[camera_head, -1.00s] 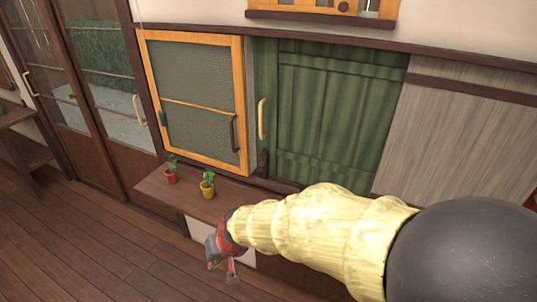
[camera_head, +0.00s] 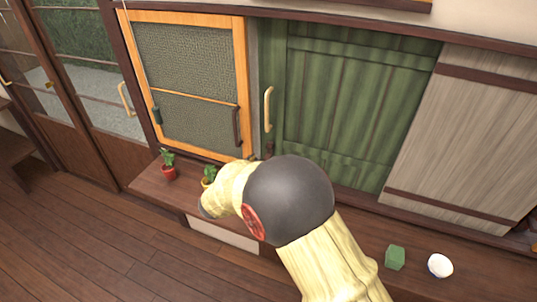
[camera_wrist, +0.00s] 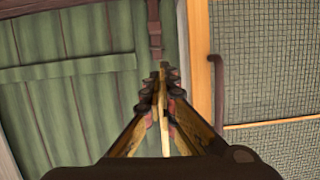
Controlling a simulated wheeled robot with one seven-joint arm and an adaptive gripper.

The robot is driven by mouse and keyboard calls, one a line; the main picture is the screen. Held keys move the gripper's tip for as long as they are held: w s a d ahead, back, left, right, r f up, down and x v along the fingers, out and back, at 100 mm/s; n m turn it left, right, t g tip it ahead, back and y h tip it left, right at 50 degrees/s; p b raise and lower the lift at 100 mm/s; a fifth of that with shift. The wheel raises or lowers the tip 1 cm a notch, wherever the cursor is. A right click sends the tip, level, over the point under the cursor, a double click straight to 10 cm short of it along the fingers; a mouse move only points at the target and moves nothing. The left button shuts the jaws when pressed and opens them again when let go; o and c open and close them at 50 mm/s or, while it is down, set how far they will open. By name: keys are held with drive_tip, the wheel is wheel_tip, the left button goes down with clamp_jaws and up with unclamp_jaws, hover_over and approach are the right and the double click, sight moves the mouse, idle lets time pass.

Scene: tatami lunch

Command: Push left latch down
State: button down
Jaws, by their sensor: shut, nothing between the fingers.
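A dark brown upright latch-like piece (camera_wrist: 155,32) shows at the top of the wrist view, between the green shutter and the orange-framed screen. In the head view my arm hides most of that spot. My gripper (camera_wrist: 163,72) is shut and empty, its tips just below the dark piece in the wrist picture; I cannot tell whether they touch. In the head view the gripper is hidden behind my arm. The green slatted shutter (camera_head: 340,95) is right of the mesh screen (camera_head: 190,60) there, and left of the screen (camera_wrist: 265,60) in the wrist view.
A wooden ledge (camera_head: 155,190) runs below, with a red potted plant (camera_head: 169,172), another plant (camera_head: 209,174) partly behind my arm, a green cube (camera_head: 395,257) and a white round object (camera_head: 440,265). A curved handle (camera_head: 237,127) is on the screen, a pale handle (camera_head: 267,108) on the shutter.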

drive_tip(key=shift+d+r+h, duration=0.3)
drive_tip(key=shift+d+r, duration=0.2)
drive_tip(key=shift+r, duration=0.05)
drive_tip(key=b, duration=0.4)
approach(271, 151)
drive_tip(key=w, duration=0.2)
drive_tip(key=w+d, duration=0.1)
drive_tip(key=w, duration=0.1)
drive_tip(key=shift+d, duration=0.2)
drive_tip(key=shift+f, duration=0.6)
